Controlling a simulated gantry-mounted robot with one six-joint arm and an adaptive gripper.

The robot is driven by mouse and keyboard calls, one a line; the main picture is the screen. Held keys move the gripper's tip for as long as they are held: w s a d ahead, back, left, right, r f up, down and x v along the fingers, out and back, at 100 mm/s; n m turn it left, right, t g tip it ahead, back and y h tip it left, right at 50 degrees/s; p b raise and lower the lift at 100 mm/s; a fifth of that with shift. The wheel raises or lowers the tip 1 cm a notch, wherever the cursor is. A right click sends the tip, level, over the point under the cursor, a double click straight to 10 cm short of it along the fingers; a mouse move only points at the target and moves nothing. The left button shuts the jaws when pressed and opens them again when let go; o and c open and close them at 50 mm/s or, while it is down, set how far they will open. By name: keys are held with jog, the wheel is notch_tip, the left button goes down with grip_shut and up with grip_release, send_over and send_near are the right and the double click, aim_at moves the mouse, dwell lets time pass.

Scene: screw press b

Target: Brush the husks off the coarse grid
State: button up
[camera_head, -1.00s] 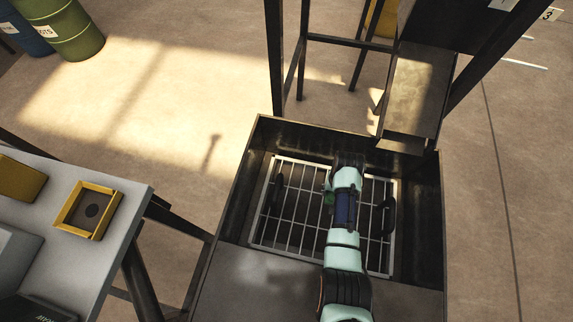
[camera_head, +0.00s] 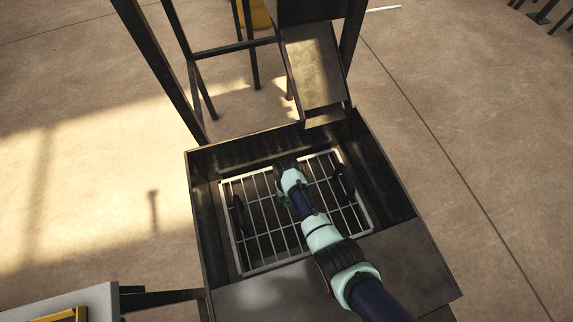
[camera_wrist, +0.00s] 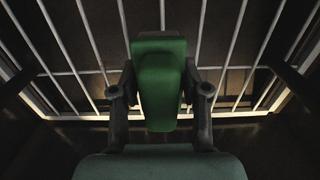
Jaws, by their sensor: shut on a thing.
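The coarse grid (camera_head: 262,222) is a pale metal frame with bars, lying inside a dark open-topped box. It has a dark handle at its left side (camera_head: 238,214) and another at its right side (camera_head: 344,180). My gripper (camera_wrist: 160,95) is over the far middle part of the grid. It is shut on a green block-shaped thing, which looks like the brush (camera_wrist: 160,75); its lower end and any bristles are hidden. The bars show behind it in the wrist view. I cannot tell whether it touches them. No husks can be made out on the grid.
The dark box walls (camera_head: 200,200) rise around the grid. A sloping metal chute (camera_head: 312,75) overhangs the far edge. Dark posts stand behind. A plain metal plate (camera_head: 270,295) covers the near part. A grey table (camera_head: 70,305) is at the lower left.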

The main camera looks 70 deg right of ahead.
notch_tip(320, 180, down, 4)
jog(key=shift+r+b, duration=0.1)
jog(key=shift+b, duration=1)
jog(key=s+d, duration=0.7)
jog(key=shift+s+r+p, duration=0.1)
jog(key=shift+s+p, duration=0.2)
jog(key=shift+f+b, duration=0.5)
jog(key=shift+f, duration=0.1)
jog(key=shift+a, duration=0.1)
jog(key=shift+w+a+f, duration=0.2)
jog(key=shift+w+a, duration=1.2)
jog(key=shift+w, duration=0.25)
